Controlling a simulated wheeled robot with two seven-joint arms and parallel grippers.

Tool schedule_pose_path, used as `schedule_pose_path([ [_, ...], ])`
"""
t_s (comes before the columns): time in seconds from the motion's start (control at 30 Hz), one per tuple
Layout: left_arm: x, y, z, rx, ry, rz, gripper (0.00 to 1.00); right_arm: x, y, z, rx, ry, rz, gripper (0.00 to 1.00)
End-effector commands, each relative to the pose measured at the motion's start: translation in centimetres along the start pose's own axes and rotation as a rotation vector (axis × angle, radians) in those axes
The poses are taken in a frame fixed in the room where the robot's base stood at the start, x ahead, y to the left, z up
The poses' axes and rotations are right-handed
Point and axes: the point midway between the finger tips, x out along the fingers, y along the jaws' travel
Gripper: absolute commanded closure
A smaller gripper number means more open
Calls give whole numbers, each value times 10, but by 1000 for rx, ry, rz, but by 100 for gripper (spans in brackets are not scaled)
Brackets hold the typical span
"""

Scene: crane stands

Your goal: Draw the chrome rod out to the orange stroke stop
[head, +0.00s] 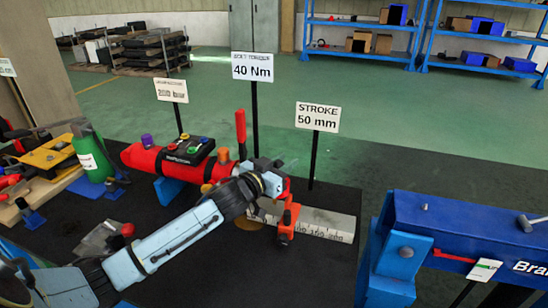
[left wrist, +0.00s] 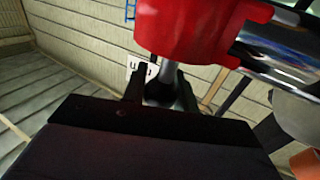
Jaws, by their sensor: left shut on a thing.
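The chrome rod (left wrist: 280,60) shows in the left wrist view, running out of a red end piece (left wrist: 195,30). A grey stem with a black knob (left wrist: 160,92) sticks out of that red piece. My left gripper (left wrist: 162,98) is shut on the knob, a finger on each side. In the head view my left gripper (head: 268,177) is at the right end of the red cylinder (head: 155,158) and hides most of the rod. The orange stroke stop (head: 287,224) stands on the pale scale (head: 330,222), just right of and below the gripper. My right gripper is not in view.
A black control box (head: 188,150) sits on the cylinder, with a red lever (head: 240,128) beside it. Signs on posts stand behind, one reading STROKE 50 mm (head: 318,117). A blue beam (head: 460,235) is at the right. A green bottle (head: 90,152) stands at the left.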

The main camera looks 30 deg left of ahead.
Motion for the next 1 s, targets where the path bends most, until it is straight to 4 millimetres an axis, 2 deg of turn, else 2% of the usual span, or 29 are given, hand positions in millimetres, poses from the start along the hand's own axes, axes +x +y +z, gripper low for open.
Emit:
schedule_pose_path([
  [0.03,4,13,-3,-12,3,11,100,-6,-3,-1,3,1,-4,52],
  [0.17,8,25,-2,-9,3,11,100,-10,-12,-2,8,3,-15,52],
  [0.4,10,29,0,-5,3,12,100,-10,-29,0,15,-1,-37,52],
  [0.53,10,30,0,-5,3,13,100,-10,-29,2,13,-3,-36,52],
  [0.57,10,30,0,-5,3,13,68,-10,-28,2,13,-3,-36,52],
  [0.7,10,28,0,-5,3,11,50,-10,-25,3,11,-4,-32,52],
  [1.0,8,26,0,-3,1,7,50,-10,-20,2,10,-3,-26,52],
])
